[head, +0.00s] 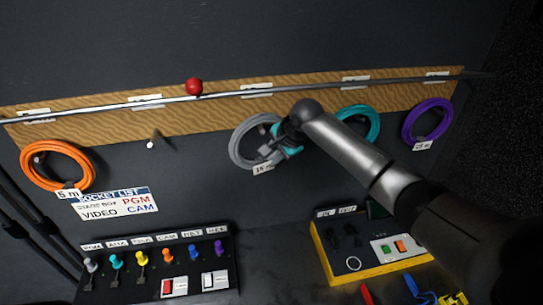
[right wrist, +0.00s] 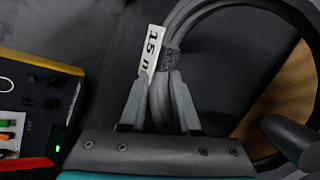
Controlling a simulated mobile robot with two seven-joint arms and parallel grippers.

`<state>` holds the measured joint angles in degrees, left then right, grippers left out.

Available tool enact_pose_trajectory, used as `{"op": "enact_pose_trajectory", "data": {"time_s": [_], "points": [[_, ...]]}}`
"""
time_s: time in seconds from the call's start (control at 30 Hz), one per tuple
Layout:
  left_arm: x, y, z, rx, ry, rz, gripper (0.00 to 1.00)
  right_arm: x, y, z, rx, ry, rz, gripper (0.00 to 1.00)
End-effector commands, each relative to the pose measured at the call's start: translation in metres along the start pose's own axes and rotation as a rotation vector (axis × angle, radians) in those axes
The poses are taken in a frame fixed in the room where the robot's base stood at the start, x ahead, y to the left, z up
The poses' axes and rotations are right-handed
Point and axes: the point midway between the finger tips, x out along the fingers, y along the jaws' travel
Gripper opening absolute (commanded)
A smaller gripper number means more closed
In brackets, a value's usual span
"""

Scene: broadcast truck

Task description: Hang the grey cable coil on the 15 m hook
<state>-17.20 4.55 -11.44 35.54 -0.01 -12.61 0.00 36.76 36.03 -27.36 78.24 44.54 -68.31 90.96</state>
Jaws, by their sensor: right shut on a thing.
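The grey cable coil (head: 237,142) is in front of the board, below the third label from the left, with a white tag reading about 15 m. My right gripper (head: 272,148) is shut on its lower right part. In the right wrist view the fingers (right wrist: 160,88) stand on both sides of the grey strands (right wrist: 190,22), beside the 15 m tag (right wrist: 151,48). The hook behind the coil is hidden, so I cannot tell whether the coil is over one. The labels on the rail are too small to read. My left gripper is not in view.
An orange coil (head: 25,163), a teal coil (head: 375,122) and a purple coil (head: 408,124) hang along the wooden board (head: 215,115). A bare peg (head: 151,143) shows between orange and grey. A red ball (head: 194,86) is at the rail. Control panels stand below.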

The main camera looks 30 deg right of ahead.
Motion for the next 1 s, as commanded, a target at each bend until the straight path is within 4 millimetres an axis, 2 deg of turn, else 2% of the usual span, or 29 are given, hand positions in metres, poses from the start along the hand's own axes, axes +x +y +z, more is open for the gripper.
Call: {"op": "enact_pose_trajectory", "data": {"time_s": [0.03, 0.3, 0.33, 0.67, 0.77, 1.0], "points": [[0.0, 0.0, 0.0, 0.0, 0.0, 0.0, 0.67, -0.001, -0.003, 0.0, 0.0, 0.0, -0.006, 0.34], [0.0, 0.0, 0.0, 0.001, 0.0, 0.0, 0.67, -0.001, -0.001, 0.0, 0.0, 0.0, -0.003, 0.64], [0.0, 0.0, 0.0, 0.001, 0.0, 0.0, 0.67, -0.001, -0.001, 0.0, 0.0, 0.0, -0.002, 0.66], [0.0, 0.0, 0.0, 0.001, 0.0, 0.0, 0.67, -0.003, 0.001, 0.0, -0.001, 0.0, 0.003, 0.66], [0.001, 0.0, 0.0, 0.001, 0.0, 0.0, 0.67, -0.011, 0.0, 0.0, -0.001, 0.0, 0.0, 0.66], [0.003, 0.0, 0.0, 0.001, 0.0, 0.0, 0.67, -0.044, 0.0, -0.001, 0.0, 0.001, -0.003, 0.66]]}}
